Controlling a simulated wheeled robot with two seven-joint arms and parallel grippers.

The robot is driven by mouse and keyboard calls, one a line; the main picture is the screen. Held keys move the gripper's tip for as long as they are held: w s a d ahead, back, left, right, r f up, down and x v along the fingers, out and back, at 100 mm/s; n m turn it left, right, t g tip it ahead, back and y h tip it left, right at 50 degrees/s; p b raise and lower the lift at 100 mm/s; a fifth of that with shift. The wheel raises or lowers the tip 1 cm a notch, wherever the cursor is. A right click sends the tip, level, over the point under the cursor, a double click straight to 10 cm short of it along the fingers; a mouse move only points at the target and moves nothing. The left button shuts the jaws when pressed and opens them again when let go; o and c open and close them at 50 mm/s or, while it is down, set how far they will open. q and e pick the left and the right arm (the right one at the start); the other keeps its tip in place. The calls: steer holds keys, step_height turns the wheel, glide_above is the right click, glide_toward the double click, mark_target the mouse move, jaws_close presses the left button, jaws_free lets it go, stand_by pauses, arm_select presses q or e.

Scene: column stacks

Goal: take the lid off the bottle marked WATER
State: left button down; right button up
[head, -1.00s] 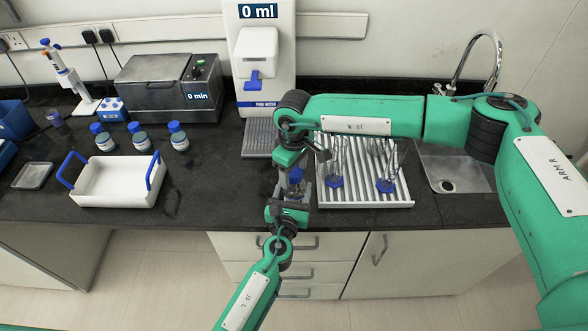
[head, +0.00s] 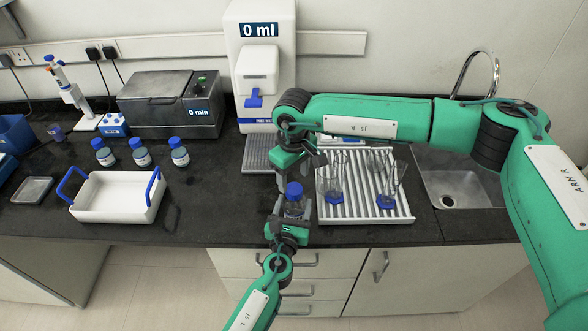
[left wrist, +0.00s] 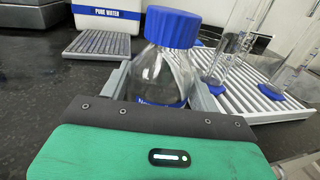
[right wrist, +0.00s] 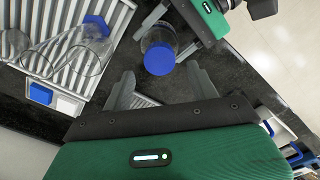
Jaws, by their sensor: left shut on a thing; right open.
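My left gripper (head: 291,220) is shut on a clear glass bottle (head: 294,206) with a blue cap (head: 294,189). In the left wrist view the bottle (left wrist: 165,76) is upright, the cap (left wrist: 172,27) is seated on its neck, and part of a blue label shows low down; its wording is hidden. My right gripper (right wrist: 162,84) is open and empty. In the right wrist view the cap (right wrist: 159,60) lies beyond its fingertips, apart from them. In the head view the right gripper (head: 303,172) is just behind and above the cap.
A white ribbed rack (head: 352,214) with glassware on blue bases stands right of the bottle. The water dispenser (head: 262,75) is behind. A white tray (head: 115,203) and three blue-capped bottles (head: 141,155) are at left. The sink (head: 455,190) is far right.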

mark_target(294, 188)
steer(key=m, duration=0.4)
steer(key=shift+a+r+m, duration=0.1)
steer(key=shift+r+m, duration=0.05)
steer(key=shift+m, duration=0.25)
steer(key=m, duration=0.3)
steer(key=shift+r, duration=0.15)
steer(key=m, duration=0.6)
steer(key=shift+s+a+r, duration=0.1)
steer(key=shift+a+r, duration=0.05)
steer(key=shift+r, duration=0.1)
steer(key=m, duration=0.3)
steer(key=shift+r, duration=0.1)
steer(key=m, duration=0.5)
steer(key=shift+r, duration=0.15)
steer(key=m, duration=0.6)
steer(key=shift+r, duration=0.25)
steer(key=m, duration=0.3)
steer(key=shift+r, duration=0.15)
steer(key=m, duration=0.5)
steer(key=shift+r, duration=0.15)
steer(key=m, duration=0.4)
steer(key=shift+d+r+m, duration=0.15)
steer(key=shift+d+m, duration=0.05)
steer(key=shift+m, duration=0.2)
steer(key=m, duration=0.4)
steer(key=shift+d+r, duration=0.1)
steer(key=shift+m, duration=0.3)
steer(key=shift+f, duration=3.95)
